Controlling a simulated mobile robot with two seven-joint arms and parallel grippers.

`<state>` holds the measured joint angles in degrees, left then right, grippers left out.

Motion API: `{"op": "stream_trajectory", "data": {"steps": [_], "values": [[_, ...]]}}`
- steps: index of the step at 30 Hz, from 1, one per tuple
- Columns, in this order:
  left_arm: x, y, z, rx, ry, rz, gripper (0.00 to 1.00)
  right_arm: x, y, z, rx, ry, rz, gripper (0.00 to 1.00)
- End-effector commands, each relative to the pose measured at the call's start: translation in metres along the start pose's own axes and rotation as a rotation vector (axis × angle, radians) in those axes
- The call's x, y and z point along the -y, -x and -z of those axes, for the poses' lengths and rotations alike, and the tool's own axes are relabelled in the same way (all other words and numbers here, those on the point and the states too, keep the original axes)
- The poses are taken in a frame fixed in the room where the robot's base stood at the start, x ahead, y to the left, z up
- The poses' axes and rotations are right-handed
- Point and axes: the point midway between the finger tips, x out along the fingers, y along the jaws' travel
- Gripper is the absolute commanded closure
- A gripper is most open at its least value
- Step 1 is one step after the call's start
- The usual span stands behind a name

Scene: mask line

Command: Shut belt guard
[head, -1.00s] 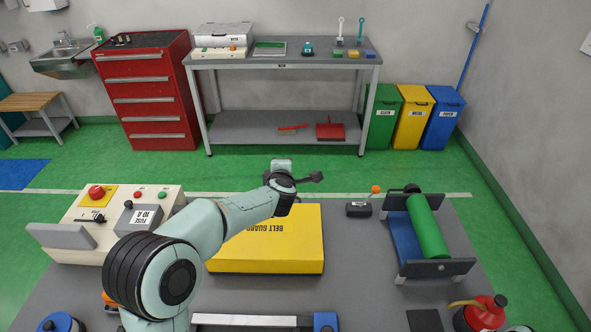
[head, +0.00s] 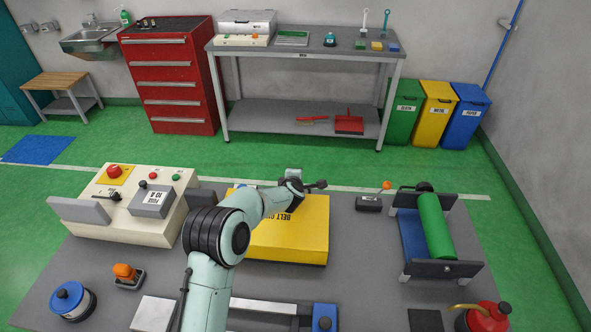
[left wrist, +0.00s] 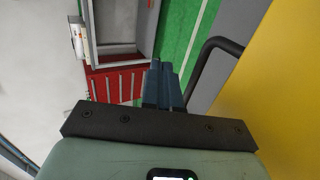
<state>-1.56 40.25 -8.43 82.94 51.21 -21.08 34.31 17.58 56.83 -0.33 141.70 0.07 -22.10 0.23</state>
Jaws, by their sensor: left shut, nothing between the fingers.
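The yellow belt guard (head: 305,240) lies on the grey bench, its broad labelled face up and partly covered by my left arm. From the head view it looks lowered, but I cannot tell whether it is fully seated. The guard's yellow surface (left wrist: 275,85) fills the right side there. My right gripper is not in view.
A control box (head: 125,205) with a red button stands left on the bench. A green roller unit (head: 435,228) and a small lever box (head: 369,203) stand right. An orange-topped device (head: 125,275), a blue-lidded container (head: 70,300) and a red can (head: 487,318) are near the front.

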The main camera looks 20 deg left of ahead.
Motion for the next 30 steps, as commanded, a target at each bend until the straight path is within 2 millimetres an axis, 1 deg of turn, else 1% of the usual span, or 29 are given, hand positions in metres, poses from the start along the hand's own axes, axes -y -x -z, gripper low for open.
{"op": "stream_trajectory", "data": {"steps": [1, 8, 22, 26, 29, 30], "values": [[0.002, -0.002, -0.001, 0.001, -0.001, 0.014, 1.00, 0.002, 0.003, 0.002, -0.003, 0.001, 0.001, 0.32], [0.011, -0.006, -0.001, 0.001, -0.001, 0.051, 1.00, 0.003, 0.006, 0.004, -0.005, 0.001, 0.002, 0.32], [0.012, -0.005, 0.000, 0.000, -0.001, 0.054, 1.00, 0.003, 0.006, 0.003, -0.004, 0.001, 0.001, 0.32], [0.011, 0.004, 0.000, 0.001, 0.000, 0.053, 1.00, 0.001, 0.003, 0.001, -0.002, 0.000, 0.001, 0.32], [0.011, 0.019, 0.000, 0.001, 0.000, 0.052, 1.00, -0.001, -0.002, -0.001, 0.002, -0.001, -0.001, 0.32], [0.011, 0.027, 0.000, 0.002, 0.000, 0.053, 1.00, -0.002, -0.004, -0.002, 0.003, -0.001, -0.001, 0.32]]}}
